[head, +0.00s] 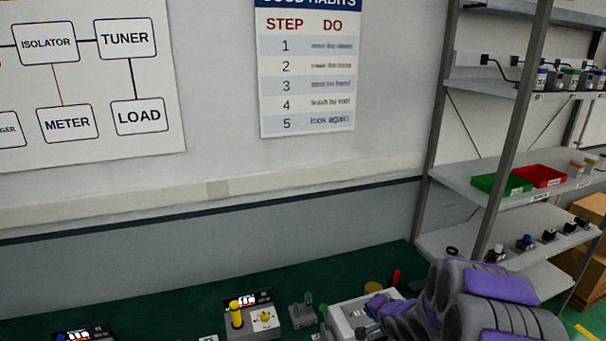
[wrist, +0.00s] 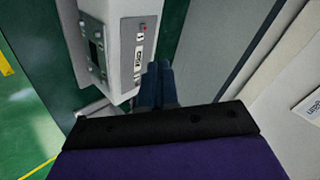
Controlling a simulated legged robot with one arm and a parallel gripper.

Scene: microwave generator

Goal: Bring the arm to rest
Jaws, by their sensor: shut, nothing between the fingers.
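My arm, grey and purple, reaches in from the lower right of the head view, above the right end of the green bench (head: 320,262). My gripper (wrist: 158,72) shows in the wrist view as two dark fingers side by side, shut and empty. The fingers point at the lower edge of a pale grey box-shaped device (wrist: 125,30) with a small panel and a red light. I cannot tell whether they touch it. In the head view the gripper end of the arm lies over a grey device (head: 350,318) and partly hides it.
A metal shelf rack (head: 505,190) with green and red trays stands at right. The wall is behind the bench.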

